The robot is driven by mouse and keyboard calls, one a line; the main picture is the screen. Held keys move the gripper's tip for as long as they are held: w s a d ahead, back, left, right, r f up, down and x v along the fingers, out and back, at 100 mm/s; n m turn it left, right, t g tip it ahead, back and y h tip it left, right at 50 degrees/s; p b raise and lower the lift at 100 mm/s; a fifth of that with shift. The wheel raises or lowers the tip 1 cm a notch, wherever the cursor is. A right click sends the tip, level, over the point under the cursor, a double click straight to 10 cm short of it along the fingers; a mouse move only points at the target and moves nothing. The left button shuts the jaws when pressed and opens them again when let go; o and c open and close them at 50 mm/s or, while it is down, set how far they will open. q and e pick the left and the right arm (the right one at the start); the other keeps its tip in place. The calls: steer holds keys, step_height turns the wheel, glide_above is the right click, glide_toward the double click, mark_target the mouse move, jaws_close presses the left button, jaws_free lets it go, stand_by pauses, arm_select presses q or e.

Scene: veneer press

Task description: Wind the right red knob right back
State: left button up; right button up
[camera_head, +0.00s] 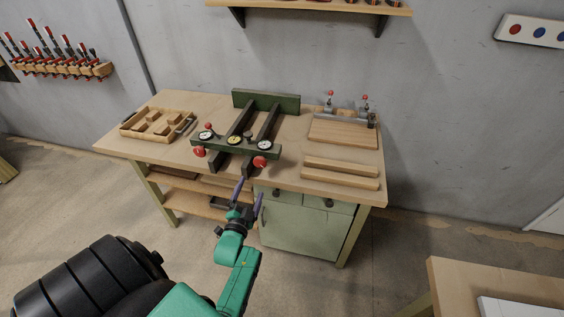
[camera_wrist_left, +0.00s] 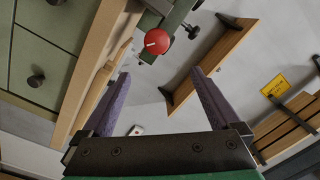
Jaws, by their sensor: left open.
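The right red knob (camera_head: 260,162) sits at the front right of the green press (camera_head: 240,146) on the workbench. It also shows in the left wrist view (camera_wrist_left: 157,41), round with a pale mark on its face. The left red knob (camera_head: 199,152) is at the press's front left. My left gripper (camera_head: 248,188) is open and empty, just below and in front of the right knob. In the left wrist view its two purple fingers (camera_wrist_left: 160,88) are spread wide, with the knob beyond their tips. My right gripper is in neither view.
The workbench (camera_head: 290,178) carries a divided wooden tray (camera_head: 157,125) at left, and wooden boards (camera_head: 342,132) and strips (camera_head: 340,173) at right. A green cabinet (camera_head: 300,225) stands under the bench. A wall shelf (camera_head: 310,6) hangs above. Another table (camera_head: 495,280) is at lower right.

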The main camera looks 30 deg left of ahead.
arm_select(q)
steer(key=b, duration=0.2)
glide_toward(259, 164)
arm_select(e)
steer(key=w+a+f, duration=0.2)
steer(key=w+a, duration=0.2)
arm_select(q)
steer(key=b+x, duration=0.6)
steer(key=x, duration=0.4)
steer(key=shift+d+f, duration=0.2)
steer(key=shift+w+a, duration=0.25)
steer(key=shift+w, duration=0.1)
steer(key=shift+w+a, duration=0.15)
steer(key=shift+r, duration=0.15)
steer(key=shift+c, duration=0.3)
steer(key=shift+d, duration=0.2)
steer(key=c, duration=1.3)
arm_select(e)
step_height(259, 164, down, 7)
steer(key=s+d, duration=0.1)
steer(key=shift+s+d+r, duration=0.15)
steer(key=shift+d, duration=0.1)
